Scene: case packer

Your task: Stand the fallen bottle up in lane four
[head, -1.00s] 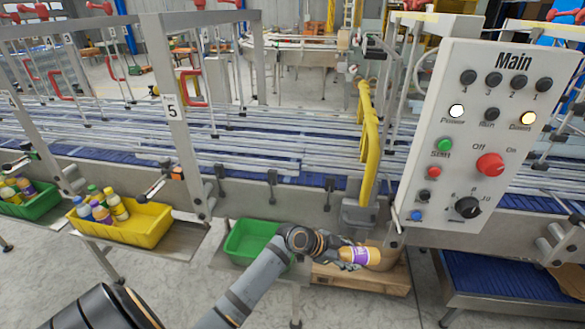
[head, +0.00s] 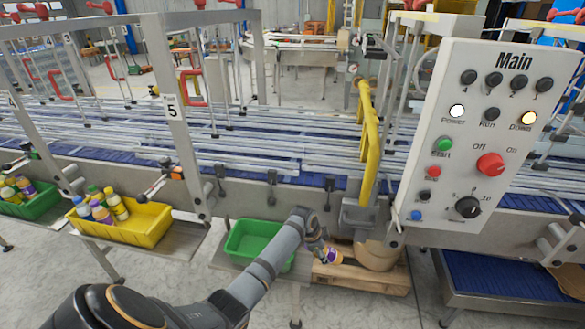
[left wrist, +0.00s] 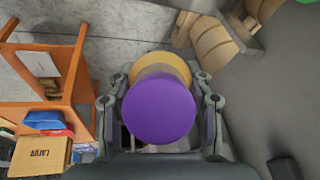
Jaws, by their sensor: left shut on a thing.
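My left gripper (head: 322,249) is shut on a bottle (head: 333,258) with an orange-yellow body and purple parts. It holds the bottle in the air in front of the conveyor, right of the green bin; the bottle is tilted and partly hidden by my gripper. In the left wrist view the bottle's round purple end (left wrist: 160,110) faces the camera between the fingers (left wrist: 160,84). Lane sign 5 (head: 172,110) hangs on a frame post, and a sign that looks like 4 (head: 12,101) is at the far left. My right gripper is not in view.
An empty green bin (head: 233,246) sits beside my left forearm. A yellow bin (head: 150,232) and another green bin (head: 42,205) at left hold bottles. A control panel (head: 480,140) stands at right. A yellow guard (head: 368,140) and conveyor rails lie behind my gripper.

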